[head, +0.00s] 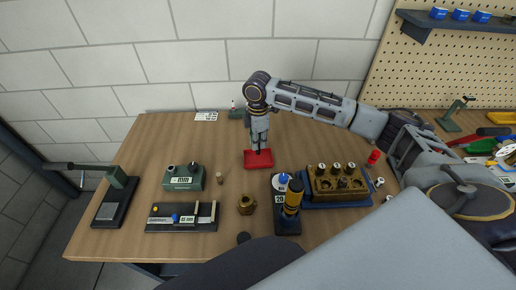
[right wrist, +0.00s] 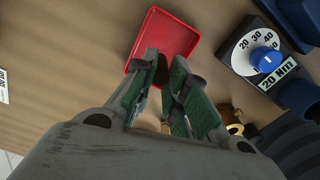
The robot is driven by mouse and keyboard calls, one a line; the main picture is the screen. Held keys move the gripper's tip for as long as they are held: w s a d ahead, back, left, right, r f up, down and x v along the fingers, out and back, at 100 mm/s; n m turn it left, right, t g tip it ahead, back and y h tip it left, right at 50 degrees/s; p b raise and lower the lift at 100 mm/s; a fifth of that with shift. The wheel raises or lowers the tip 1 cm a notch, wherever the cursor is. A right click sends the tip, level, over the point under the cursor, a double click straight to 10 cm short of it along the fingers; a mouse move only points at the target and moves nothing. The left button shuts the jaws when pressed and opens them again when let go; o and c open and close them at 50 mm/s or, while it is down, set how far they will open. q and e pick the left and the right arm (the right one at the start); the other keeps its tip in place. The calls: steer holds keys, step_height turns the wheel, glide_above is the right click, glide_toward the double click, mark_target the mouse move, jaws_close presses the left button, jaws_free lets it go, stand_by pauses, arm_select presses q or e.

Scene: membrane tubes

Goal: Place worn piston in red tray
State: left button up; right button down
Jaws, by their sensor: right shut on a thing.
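The red tray (head: 258,160) lies flat on the wooden table towards the back, and it also shows in the right wrist view (right wrist: 170,33). My right gripper (head: 259,141) points down just above the tray; its green-padded fingers show in the right wrist view (right wrist: 165,68). It is shut on a small dark thing (right wrist: 162,74), which the fingers mostly hide. This looks like the worn piston, but its shape is unclear. I cannot tell whether it touches the tray. My left gripper is not in view.
A brown block with several pistons (head: 337,183) sits on a blue base at right. A torque tester with a blue knob (head: 283,180) stands in front of the tray. A green gauge box (head: 184,178) and a brass part (head: 246,204) are nearby.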

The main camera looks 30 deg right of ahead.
steer(key=shift+f, duration=1.9)
steer(key=c, duration=1.4)
jaws_free()
steer(key=shift+f, duration=0.1)
steer(key=shift+c, duration=0.2)
step_height(320, 180, up, 12)
steer(key=shift+r, duration=0.1)
